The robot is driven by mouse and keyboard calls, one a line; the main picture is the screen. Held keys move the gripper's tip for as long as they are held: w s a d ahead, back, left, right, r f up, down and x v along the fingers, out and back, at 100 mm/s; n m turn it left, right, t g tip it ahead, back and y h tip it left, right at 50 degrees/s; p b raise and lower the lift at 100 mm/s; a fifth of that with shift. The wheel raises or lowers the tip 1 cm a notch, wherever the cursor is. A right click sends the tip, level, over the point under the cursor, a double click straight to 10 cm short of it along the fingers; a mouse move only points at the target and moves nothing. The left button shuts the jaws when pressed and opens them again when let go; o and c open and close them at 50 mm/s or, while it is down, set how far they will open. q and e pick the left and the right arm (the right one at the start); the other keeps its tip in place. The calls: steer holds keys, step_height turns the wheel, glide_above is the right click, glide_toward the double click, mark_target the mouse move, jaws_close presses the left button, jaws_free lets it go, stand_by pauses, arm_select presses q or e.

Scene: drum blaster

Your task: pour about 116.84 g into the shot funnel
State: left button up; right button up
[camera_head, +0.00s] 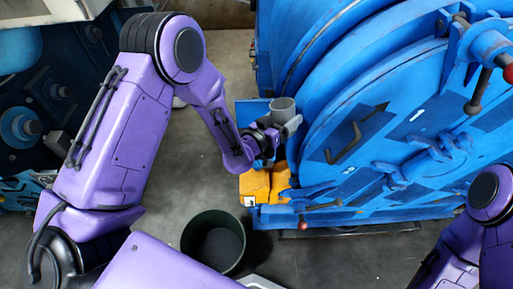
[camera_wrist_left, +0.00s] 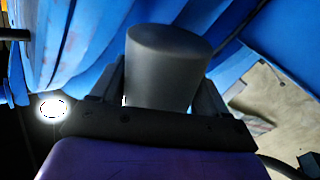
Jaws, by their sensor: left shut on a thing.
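My left gripper (camera_head: 280,131) is shut on a grey cup (camera_head: 283,107), beside the blue drum machine. In the left wrist view the grey cup (camera_wrist_left: 162,70) sits between the two fingers of the left gripper (camera_wrist_left: 160,92). Only the cup's smooth outside and one end show there. Its contents cannot be made out. Yellow-orange blocks (camera_head: 255,184) lie below the gripper at the foot of the machine. I cannot make out a shot funnel for certain. My right arm shows at the lower right, but its gripper is out of view.
The large blue drum machine (camera_head: 345,110) fills the right, with a red-knobbed handle (camera_head: 478,92) at the upper right. A dark round bin (camera_head: 214,242) stands on the grey floor below my left arm. More blue machinery (camera_head: 25,125) stands at the far left.

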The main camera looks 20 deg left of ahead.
mark_target(291, 107)
arm_select(q)
steer(key=m+b, duration=0.1)
steer(key=d+m, duration=0.1)
steer(key=shift+s+d+f+m+b, duration=0.15)
steer(key=shift+d+f+m+b, duration=0.05)
steer(key=shift+m+b, duration=0.15)
steer(key=shift+s+d+r+m, duration=0.1)
steer(key=shift+s+m, duration=0.05)
steer(key=shift+m, duration=0.2)
step_height(291, 107, up, 7)
steer(key=p, duration=0.5)
steer(key=shift+r, duration=0.2)
steer(key=shift+f, duration=0.15)
